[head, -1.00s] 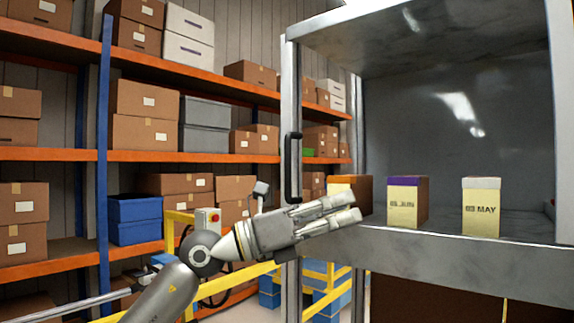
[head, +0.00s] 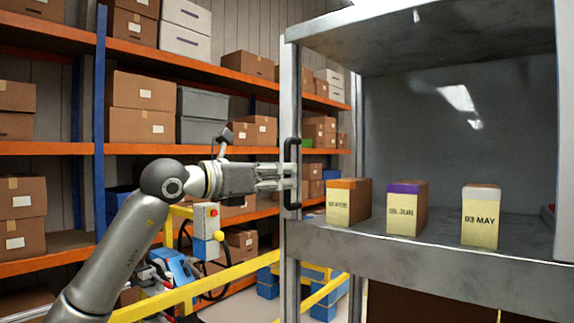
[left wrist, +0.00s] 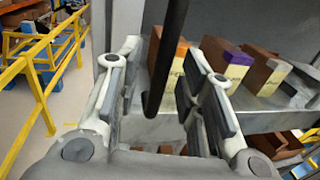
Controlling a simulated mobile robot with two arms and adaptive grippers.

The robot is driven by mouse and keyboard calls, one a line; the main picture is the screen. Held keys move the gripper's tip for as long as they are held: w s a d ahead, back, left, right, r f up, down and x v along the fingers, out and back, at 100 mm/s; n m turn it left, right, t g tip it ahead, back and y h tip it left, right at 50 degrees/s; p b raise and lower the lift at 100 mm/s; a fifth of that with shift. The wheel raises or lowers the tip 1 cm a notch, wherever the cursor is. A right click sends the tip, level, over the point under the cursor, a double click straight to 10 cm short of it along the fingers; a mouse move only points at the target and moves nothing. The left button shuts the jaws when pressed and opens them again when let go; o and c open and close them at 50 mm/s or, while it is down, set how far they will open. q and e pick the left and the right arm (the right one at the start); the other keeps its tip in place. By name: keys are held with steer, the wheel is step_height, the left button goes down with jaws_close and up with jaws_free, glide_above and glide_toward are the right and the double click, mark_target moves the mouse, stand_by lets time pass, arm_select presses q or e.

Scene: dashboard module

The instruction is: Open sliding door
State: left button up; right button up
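A black upright bar handle (head: 291,172) is fixed on the grey vertical frame (head: 291,90) at the left front edge of a metal cabinet. I cannot tell whether a clear door panel fills the cabinet's front. My left gripper (head: 283,177) is level and points right, its fingertips at the handle. In the left wrist view the fingers of the left gripper (left wrist: 166,70) stand apart. The black handle (left wrist: 165,70) passes between them, with a gap on each side. My right gripper is not in view.
Several labelled boxes, among them a white-topped one (head: 480,215), stand on the cabinet shelf (head: 400,247). Orange racks with cartons (head: 140,108) fill the back left. A yellow rail (head: 200,288) runs below my left arm.

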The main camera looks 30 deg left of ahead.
arm_select(q)
steer(key=shift+p+x, duration=0.35)
steer(key=shift+x, duration=0.85)
jaws_close()
